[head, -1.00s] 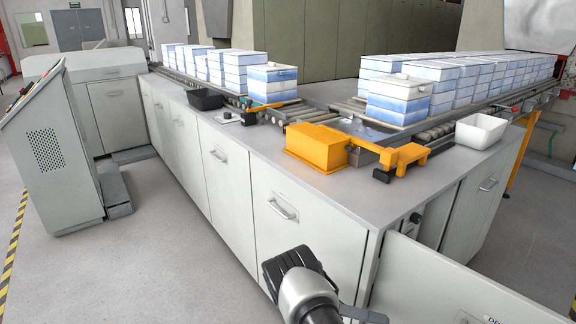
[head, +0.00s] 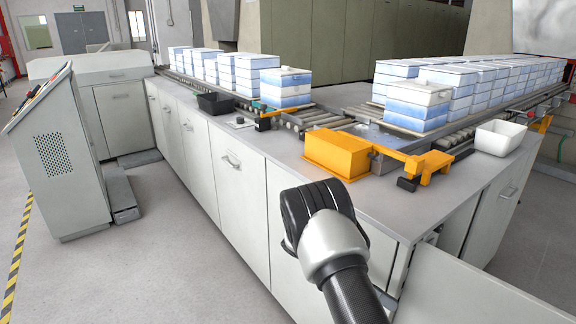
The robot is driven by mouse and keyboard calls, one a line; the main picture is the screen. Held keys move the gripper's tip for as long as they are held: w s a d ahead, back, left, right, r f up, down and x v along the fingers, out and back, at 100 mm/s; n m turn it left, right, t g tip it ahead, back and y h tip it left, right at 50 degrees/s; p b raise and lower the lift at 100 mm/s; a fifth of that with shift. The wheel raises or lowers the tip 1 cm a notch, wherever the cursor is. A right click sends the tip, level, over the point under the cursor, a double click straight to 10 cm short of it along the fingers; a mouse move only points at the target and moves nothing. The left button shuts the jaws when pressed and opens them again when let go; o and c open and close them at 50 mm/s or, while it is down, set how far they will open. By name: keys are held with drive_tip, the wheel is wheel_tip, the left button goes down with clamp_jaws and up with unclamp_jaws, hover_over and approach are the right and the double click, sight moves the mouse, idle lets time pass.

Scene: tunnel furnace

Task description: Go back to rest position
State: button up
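My gripper (head: 315,205) is in the lower middle of the head view, in front of the grey counter's front panels. I see the dark back of its body and the light grey wrist behind it. Its fingers are hidden, so I cannot tell whether it is open or shut, or whether it holds anything. My arm reaches up to it from the bottom edge.
The grey counter (head: 282,158) carries an orange block (head: 336,153), a black tray (head: 216,103) and a white bin (head: 499,137). Stacked blue-white boxes (head: 415,107) stand on roller tracks. A grey console (head: 60,160) stands left. Floor (head: 140,235) is clear between.

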drive_tip(key=s+a+r+m+t+y, duration=0.1)
drive_tip(key=s+r+m+t+y, duration=0.25)
drive_tip(key=r, duration=0.35)
drive_tip(key=s+a+r+m+t+y, duration=0.25)
drive_tip(key=r+m+y, duration=0.2)
drive_tip(key=r, duration=0.25)
drive_tip(key=s+a+r+m+t+y, duration=0.5)
drive_tip(key=s+r+m+t, duration=0.4)
drive_tip(key=s+m, duration=0.2)
wheel_tip(320, 180, up, 26)
drive_tip(key=p, duration=2.5)
drive_tip(key=shift+f+p, duration=0.25)
drive_tip(key=shift+p, duration=0.1)
